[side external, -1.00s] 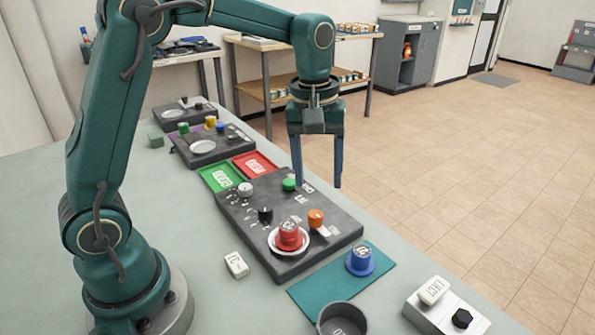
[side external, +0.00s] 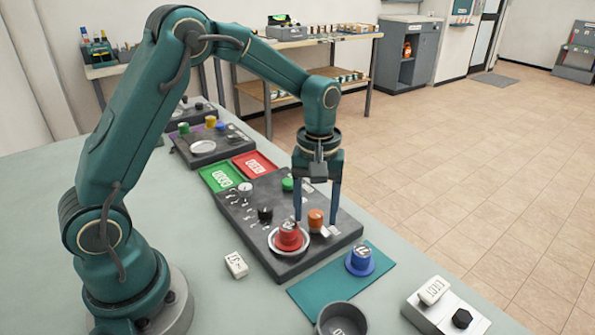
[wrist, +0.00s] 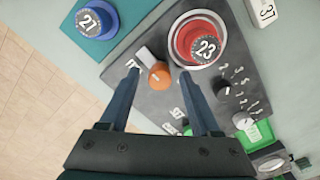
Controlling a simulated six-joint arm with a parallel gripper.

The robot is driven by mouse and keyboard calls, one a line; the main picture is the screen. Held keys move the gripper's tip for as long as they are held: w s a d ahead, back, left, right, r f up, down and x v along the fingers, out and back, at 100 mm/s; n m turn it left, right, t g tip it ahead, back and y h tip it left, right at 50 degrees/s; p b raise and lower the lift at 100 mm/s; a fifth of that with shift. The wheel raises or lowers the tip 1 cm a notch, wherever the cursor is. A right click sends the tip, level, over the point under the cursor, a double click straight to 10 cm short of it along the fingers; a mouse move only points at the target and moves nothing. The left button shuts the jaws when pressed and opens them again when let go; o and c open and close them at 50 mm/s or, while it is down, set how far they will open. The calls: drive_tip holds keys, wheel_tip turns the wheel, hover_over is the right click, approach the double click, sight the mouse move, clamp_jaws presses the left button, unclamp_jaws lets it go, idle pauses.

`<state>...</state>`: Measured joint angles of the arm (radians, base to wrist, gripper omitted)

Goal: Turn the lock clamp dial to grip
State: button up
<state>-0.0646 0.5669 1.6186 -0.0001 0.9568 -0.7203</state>
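A dark grey panel (side external: 345,236) on the table carries several controls; I cannot read which is the lock clamp dial. An orange knob (side external: 315,218) sits near its right edge, beside a small light piece (wrist: 145,55). A black knob (side external: 265,214) and a whitish knob (side external: 245,188) have small markings around them. A red cylinder marked 23 (wrist: 200,45) stands on a round white plate (side external: 272,241). My gripper (side external: 316,222) points down, open, its fingertips on either side of the orange knob in both views. Contact with the knob cannot be told.
A blue cylinder marked 21 (side external: 360,259) stands on a teal mat (side external: 330,292). Green (side external: 219,178) and red (side external: 254,164) trays lie behind the panel. A white block (side external: 236,265), a grey cup (side external: 341,320) and another control box (side external: 445,312) are nearby.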

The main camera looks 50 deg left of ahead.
clamp_jaws()
drive_tip(key=shift+m, duration=0.4)
drive_tip(key=m, duration=0.3)
drive_tip(key=shift+r+m, duration=0.1)
drive_tip(key=shift+m, duration=0.2)
drive_tip(key=m, duration=0.4)
drive_tip(key=shift+m, duration=0.3)
drive_tip(key=m, duration=0.4)
drive_tip(key=shift+m, duration=0.3)
drive_tip(key=m, duration=0.4)
drive_tip(key=shift+m, duration=0.3)
